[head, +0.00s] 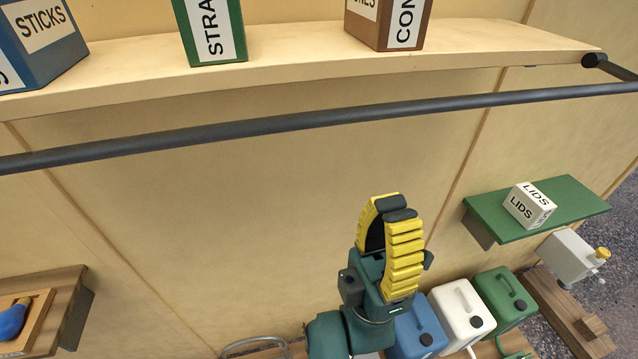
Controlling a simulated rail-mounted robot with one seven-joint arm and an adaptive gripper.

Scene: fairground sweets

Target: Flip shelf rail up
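The shelf rail (300,122) is a long dark grey bar that runs across the whole view, in front of and below the front edge of the wooden shelf (300,62). At the right it joins a short arm with a dark pivot (592,61) at the shelf's end. The rail's left end is out of view. My gripper (396,208) has yellow ribbed fingers with dark tips. It points upward, below the rail in the picture and apart from it. Its fingertips look together, with nothing seen between them.
Boxes stand on the shelf: blue (42,40), green (210,30) and brown (390,22). A green ledge (580,205) at right holds a white LIDS box (530,206). Blue (418,328), white (461,312) and green (505,298) canisters stand below. The wall between is clear.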

